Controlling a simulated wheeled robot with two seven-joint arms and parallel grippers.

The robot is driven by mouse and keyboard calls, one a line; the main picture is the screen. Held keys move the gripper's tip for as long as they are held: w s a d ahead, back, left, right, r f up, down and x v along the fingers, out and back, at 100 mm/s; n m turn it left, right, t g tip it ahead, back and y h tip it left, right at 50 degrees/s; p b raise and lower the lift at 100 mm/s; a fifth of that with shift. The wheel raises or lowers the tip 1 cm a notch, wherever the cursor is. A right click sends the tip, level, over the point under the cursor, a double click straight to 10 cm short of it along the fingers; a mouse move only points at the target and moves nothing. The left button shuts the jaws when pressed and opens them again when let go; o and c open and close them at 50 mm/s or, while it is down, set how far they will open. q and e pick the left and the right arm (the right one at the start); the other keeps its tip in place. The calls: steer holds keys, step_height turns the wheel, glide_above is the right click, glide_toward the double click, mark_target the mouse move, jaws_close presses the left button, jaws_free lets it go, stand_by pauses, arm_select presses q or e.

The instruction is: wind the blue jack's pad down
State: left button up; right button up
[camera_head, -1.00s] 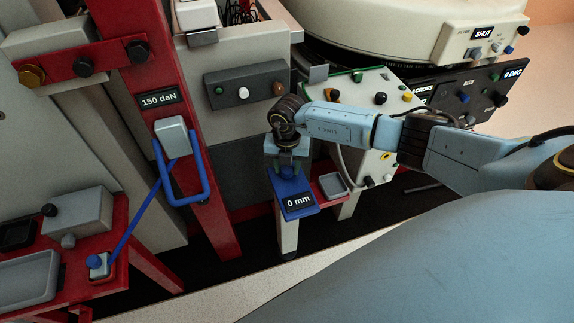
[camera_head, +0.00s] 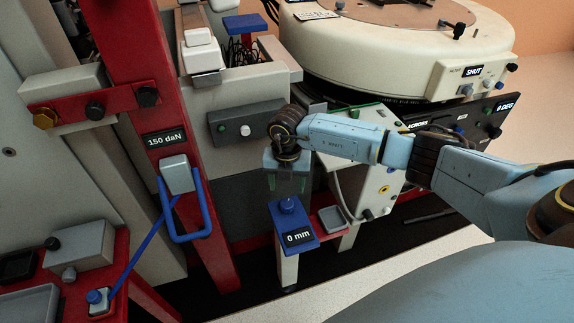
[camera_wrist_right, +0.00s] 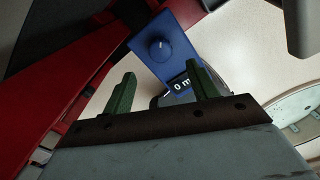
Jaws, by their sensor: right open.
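The blue jack (camera_head: 279,226) stands at lower centre in the head view, on a pale leg. Its display (camera_head: 298,237) reads 0 mm. A round blue knob (camera_head: 288,205) sits on its top. My right gripper (camera_head: 286,187) is open and empty, pointing down just above the knob and apart from it. In the right wrist view the jack (camera_wrist_right: 178,66) and its knob (camera_wrist_right: 160,48) show beyond the two green fingers of my right gripper (camera_wrist_right: 160,70). The jack's pad cannot be made out. My left gripper is not in view.
A red post (camera_head: 160,95) with a 150 daN display (camera_head: 165,139) and a blue handle (camera_head: 186,236) stands left of the jack. A grey box with knobs (camera_head: 247,124) is behind. A small tray (camera_head: 334,219) sits right of the jack. A cream drum (camera_head: 370,55) fills the back.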

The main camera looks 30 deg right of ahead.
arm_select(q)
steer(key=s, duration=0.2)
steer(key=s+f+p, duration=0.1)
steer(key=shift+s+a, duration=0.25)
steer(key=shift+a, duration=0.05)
arm_select(e)
step_height(320, 180, up, 6)
steer(key=shift+f, duration=0.2)
